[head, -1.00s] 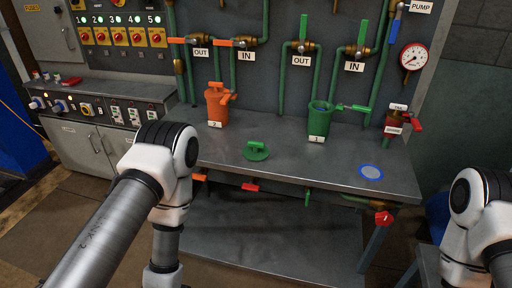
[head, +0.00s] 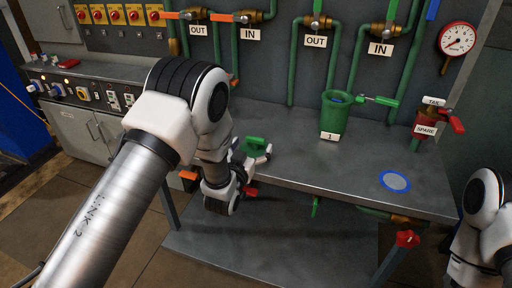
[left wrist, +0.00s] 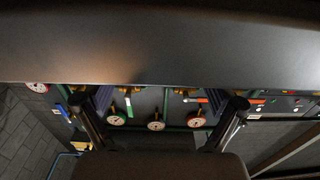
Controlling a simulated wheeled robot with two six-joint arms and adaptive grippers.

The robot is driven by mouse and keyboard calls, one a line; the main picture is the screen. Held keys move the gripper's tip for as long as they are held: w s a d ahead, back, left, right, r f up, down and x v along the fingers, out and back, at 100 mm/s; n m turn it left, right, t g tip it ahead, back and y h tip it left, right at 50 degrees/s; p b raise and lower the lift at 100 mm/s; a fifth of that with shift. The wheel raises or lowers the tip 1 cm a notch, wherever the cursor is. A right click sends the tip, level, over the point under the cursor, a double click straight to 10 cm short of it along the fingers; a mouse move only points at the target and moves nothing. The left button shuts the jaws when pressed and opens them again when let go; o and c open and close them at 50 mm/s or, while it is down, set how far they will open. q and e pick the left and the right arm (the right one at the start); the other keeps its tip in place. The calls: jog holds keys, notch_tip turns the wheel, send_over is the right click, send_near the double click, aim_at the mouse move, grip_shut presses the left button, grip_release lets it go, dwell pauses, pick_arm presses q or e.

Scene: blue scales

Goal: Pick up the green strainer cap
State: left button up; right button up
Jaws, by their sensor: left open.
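The green strainer cap (head: 256,143) lies on the grey workbench (head: 310,160) near its front edge, left of the green strainer body (head: 335,115) labelled 1. In the head view my left gripper (head: 265,156) is beside the cap, at its near right side, and partly covers it. I cannot tell whether they touch. In the left wrist view the two fingers of my left gripper (left wrist: 160,117) stand wide apart with nothing clearly held between them. The cap cannot be made out there. My right gripper is out of view; only part of that arm shows.
A blue-rimmed disc (head: 395,181) lies on the bench at the right. Green pipes with valves and a gauge (head: 457,39) line the wall. Bench space between cap and disc is clear.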

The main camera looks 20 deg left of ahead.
pick_arm(q)
jog(key=shift+w+r, duration=0.1)
jog(key=shift+w, duration=0.9)
jog(key=c, duration=1.6)
jog(key=shift+c, duration=0.3)
jog(key=shift+r, duration=0.1)
